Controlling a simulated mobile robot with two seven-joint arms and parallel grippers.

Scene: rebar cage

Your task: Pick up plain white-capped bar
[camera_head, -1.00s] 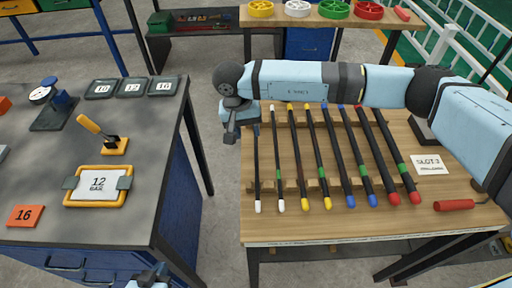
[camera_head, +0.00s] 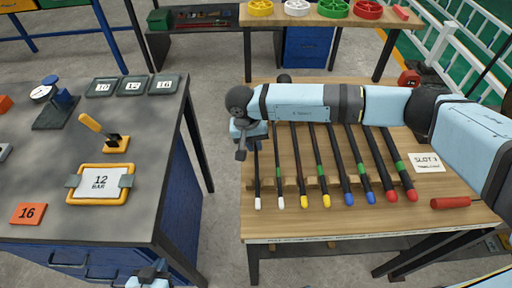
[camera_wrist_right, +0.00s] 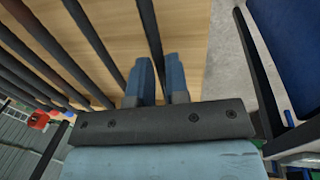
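The plain white-capped bar (camera_head: 257,180) is the leftmost of a row of dark bars on the wooden table. The white-capped bar beside it (camera_head: 279,180) has a green band. My right gripper (camera_head: 241,150) is over the table's left edge, near the far part of the plain bar. In the right wrist view its two blue fingers (camera_wrist_right: 160,80) are apart, with a dark bar (camera_wrist_right: 151,35) running toward the gap between them. I cannot tell how far above the bar they are. My left gripper (camera_head: 150,275) only partly shows at the bottom edge; its fingers are unclear.
Yellow-, blue- and red-capped bars lie to the right on wooden notched supports. My right arm covers their far ends. A "SLOT 3" card (camera_head: 427,162) and a red cylinder (camera_head: 450,203) are at the right. A grey bench (camera_head: 50,145) stands left across a floor gap.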

